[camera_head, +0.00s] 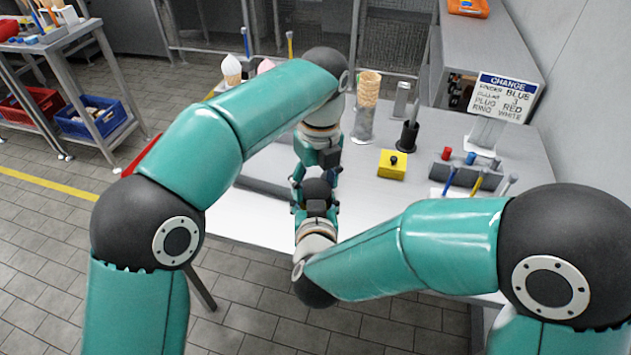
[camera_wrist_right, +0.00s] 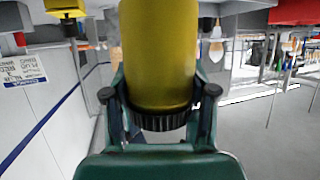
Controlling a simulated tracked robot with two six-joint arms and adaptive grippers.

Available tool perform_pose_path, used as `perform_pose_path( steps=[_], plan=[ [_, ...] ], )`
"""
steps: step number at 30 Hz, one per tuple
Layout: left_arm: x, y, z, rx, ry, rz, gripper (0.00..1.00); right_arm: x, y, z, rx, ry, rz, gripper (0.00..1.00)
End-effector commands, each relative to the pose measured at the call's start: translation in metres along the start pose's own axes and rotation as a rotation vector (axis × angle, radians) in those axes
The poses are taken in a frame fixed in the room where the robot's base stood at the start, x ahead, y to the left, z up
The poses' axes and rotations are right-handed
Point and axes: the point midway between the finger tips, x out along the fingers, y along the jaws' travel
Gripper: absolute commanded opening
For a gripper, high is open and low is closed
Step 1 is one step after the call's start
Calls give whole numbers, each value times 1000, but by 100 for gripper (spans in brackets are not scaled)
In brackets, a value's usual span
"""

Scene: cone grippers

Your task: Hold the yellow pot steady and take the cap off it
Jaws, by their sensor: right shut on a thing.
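The yellow pot (camera_wrist_right: 158,50) fills the upper middle of the right wrist view, its far end cut off by the frame. Its black ribbed cap (camera_wrist_right: 165,122) is at the end facing my right palm. My right gripper (camera_wrist_right: 160,96) is shut on the cap, one finger on each side. In the head view my left gripper (camera_head: 314,178) points down from above and my right gripper (camera_head: 316,207) meets it from below. The pot is hidden there behind the wrists and fingers, so the left gripper's grip does not show.
On the grey table stand a yellow block with a black knob (camera_head: 392,164), a cone in a clear holder (camera_head: 366,110), a black holder (camera_head: 407,138), a rack of coloured tools (camera_head: 465,177) and a CHANGE sign (camera_head: 507,97). A shelf cart with a blue bin (camera_head: 92,118) stands left.

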Motion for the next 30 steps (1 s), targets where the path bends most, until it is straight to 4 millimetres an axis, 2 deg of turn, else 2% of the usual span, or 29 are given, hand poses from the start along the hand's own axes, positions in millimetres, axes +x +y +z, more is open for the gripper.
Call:
perform_pose_path(
  steps=[1, 4, 8, 11, 14, 30],
  plan=[
    [0, 0, 0, 0, 0, -2, 40, 0, -1, -1, 0, 3, -1, 0],
    [0, -1, 0, 0, -1, -2, 23, 0, -1, -1, 0, 3, -2, 0],
    [0, -1, 0, -21, -1, -2, 22, 0, -1, -1, -1, 3, -2, 0],
    [0, -1, 0, -118, 0, -2, 22, 0, -1, -1, -1, 3, -3, 0],
    [0, -1, 0, -297, 0, -1, 22, 0, -1, -1, -1, 4, -3, 0],
    [-1, -1, 0, -1524, 4, 5, 22, -1, -2, -1, -3, 4, -5, 0]
  ],
)
